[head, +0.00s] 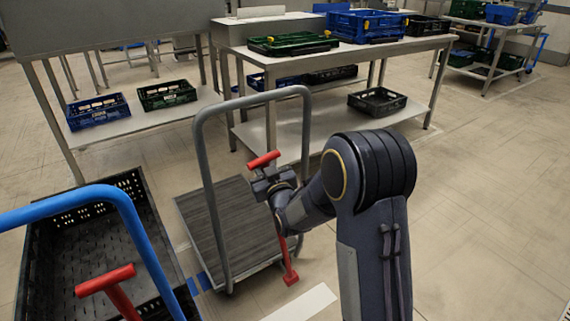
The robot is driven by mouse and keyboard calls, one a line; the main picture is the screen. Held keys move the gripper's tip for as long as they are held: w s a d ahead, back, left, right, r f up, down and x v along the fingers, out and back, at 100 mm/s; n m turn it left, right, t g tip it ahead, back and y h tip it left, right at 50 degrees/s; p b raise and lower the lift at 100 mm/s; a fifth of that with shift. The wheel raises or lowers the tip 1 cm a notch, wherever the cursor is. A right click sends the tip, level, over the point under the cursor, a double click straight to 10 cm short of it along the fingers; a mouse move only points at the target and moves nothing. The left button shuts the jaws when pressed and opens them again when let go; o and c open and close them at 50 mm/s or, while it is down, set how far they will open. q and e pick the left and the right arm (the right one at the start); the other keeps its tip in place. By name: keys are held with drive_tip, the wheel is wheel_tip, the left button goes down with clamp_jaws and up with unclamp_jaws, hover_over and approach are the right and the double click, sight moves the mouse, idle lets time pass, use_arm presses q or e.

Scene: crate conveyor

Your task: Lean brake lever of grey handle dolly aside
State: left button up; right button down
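The grey handle dolly has a grey tubular handle (207,190) and a dark ribbed deck (235,225). Its red brake lever (286,258) stands at the dolly's right side, slightly tilted, with a red T-grip (263,159) on top and a red foot near the floor. My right gripper (270,184) is at the upper part of the lever shaft, just below the T-grip, and hides that stretch of it. Whether its fingers are closed on the shaft is too small to tell. My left gripper is out of view.
A blue handle dolly (120,195) with its own red lever (106,281) and a black crate (150,202) stands at the lower left. Steel tables with crates (340,48) stand behind the grey dolly. The floor at right is clear.

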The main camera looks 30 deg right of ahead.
drive_tip(key=shift+n, duration=0.5)
drive_tip(key=a, duration=0.3)
drive_tip(key=a+f, duration=0.1)
drive_tip(key=shift+s+a+b, duration=0.15)
drive_tip(key=shift+s+b, duration=0.15)
drive_tip(key=shift+b, duration=0.05)
drive_tip(key=c, duration=1.2)
unclamp_jaws()
drive_tip(key=shift+a, duration=0.25)
drive_tip(key=shift+c, duration=0.2)
drive_tip(key=shift+d+r, duration=0.1)
drive_tip(key=shift+d, duration=0.05)
drive_tip(key=s+p, duration=0.1)
drive_tip(key=s, duration=0.6)
drive_tip(key=shift+s+a+f, duration=0.2)
drive_tip(key=shift+s+a, duration=0.15)
drive_tip(key=shift+a, duration=0.05)
